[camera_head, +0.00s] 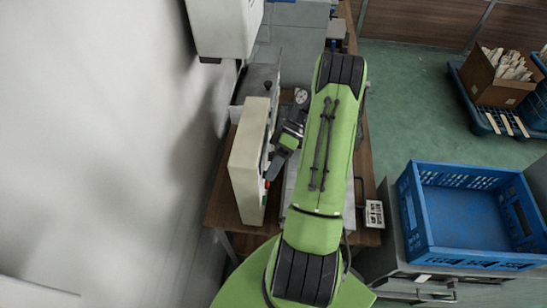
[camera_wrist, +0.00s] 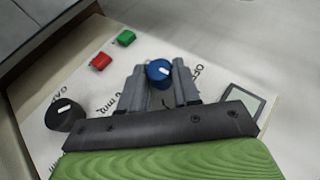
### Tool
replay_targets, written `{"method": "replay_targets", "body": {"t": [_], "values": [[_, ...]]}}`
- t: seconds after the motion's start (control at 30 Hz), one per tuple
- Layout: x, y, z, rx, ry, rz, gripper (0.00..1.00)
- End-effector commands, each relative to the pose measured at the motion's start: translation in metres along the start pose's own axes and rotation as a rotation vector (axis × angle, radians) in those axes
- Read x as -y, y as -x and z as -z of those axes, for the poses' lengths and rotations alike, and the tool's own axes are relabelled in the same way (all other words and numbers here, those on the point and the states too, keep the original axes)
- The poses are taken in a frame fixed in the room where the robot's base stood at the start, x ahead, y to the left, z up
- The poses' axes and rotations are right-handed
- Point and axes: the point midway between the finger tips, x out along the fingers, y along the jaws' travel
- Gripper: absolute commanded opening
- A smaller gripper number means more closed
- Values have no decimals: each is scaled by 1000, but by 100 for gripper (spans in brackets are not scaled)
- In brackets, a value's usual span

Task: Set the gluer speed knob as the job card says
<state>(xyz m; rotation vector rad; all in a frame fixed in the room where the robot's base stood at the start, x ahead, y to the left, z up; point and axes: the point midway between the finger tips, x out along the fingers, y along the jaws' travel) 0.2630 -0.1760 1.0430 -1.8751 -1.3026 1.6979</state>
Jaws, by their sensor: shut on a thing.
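A cream control panel (camera_head: 247,165) stands upright on the bench, and its face shows in the wrist view (camera_wrist: 125,70). My gripper (camera_wrist: 159,78) is shut on a blue knob (camera_wrist: 158,70) with a white pointer mark. A black knob (camera_wrist: 64,114), also with a white mark, sits apart to the left. The printed labels by the knobs are partly hidden and too small to read surely, so I cannot tell which is the gluer speed knob.
Red (camera_wrist: 101,61) and green (camera_wrist: 126,37) buttons sit on the panel left of my fingers. A dark display (camera_wrist: 243,101) is to the right. My arm covers much of the wooden bench (camera_head: 228,197). A blue crate (camera_head: 465,215) stands right of the bench.

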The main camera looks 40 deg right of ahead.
Motion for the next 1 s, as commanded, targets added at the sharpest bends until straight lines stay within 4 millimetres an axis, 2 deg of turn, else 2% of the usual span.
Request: {"method": "replay_targets", "body": {"t": [0.03, 0.67, 0.7, 0.83, 1.0], "values": [[4, 4, 2, -2, 0, 13, 1], [0, 2, 2, -2, -12, 54, 1], [0, 2, 2, -2, -12, 54, 36], [-1, 1, 2, -1, -15, 55, 56], [-1, 1, 1, -1, -17, 55, 56]]}}
